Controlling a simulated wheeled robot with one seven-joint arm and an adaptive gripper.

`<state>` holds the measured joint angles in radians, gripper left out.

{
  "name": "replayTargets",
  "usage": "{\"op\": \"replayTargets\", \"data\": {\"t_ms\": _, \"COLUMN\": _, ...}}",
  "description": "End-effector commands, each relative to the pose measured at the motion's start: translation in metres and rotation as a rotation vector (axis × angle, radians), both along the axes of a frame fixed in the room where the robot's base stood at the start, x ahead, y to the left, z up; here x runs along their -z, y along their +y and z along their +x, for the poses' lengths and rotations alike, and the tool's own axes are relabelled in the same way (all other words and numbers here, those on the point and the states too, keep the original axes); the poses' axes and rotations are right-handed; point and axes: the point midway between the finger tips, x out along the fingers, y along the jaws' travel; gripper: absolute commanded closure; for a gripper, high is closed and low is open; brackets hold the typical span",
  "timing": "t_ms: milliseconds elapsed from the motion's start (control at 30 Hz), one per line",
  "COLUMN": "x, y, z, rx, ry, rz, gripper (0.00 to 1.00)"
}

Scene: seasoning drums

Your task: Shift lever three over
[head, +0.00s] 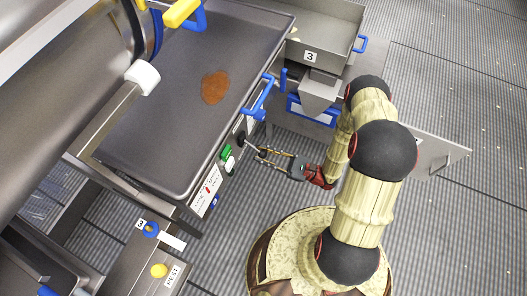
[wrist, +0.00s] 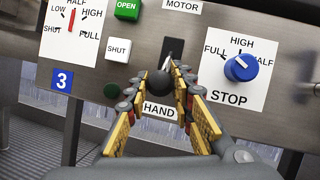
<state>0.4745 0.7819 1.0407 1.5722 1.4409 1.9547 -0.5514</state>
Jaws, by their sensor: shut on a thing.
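The lever with a round black knob (wrist: 160,83) sticks out of a dark slot in the control panel (wrist: 215,25), which carries a blue 3 plate (wrist: 62,79). A MOTOR label (wrist: 181,6) is above the slot and a HAND label (wrist: 159,110) below it. My gripper (wrist: 164,82) is shut on the knob, with one finger on each side. The head view shows my gripper (head: 258,152) at the panel's front, where the knob is too small to make out. Which end of the slot the lever rests at is hard to tell.
Left of the lever are a green OPEN button (wrist: 127,9), a white SHUT button (wrist: 117,49) and a dial (wrist: 71,22). A blue STOP knob (wrist: 241,67) is to the right. A blue handle (head: 260,97) juts from the tray (head: 165,130), which bears brown powder (head: 215,87).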

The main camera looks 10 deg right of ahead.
Motion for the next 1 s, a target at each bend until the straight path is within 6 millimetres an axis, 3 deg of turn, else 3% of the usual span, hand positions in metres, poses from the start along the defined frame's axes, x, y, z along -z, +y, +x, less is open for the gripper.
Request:
{"op": "replayTargets", "data": {"t_ms": 167, "x": 0.000, "y": 0.002, "z": -0.002, "rx": -0.007, "ry": 0.003, "rz": 0.002, "gripper": 1.00}}
{"op": "replayTargets", "data": {"t_ms": 200, "x": -0.001, "y": 0.002, "z": -0.002, "rx": -0.006, "ry": 0.002, "rz": 0.002, "gripper": 0.74}}
{"op": "replayTargets", "data": {"t_ms": 500, "x": -0.001, "y": 0.001, "z": -0.001, "rx": -0.003, "ry": 0.001, "rz": 0.001, "gripper": 0.58}}
{"op": "replayTargets", "data": {"t_ms": 833, "x": 0.000, "y": -0.001, "z": 0.000, "rx": 0.000, "ry": 0.001, "rz": 0.000, "gripper": 0.58}}
{"op": "replayTargets", "data": {"t_ms": 1000, "x": 0.006, "y": -0.014, "z": -0.005, "rx": 0.002, "ry": 0.001, "rz": 0.000, "gripper": 0.58}}
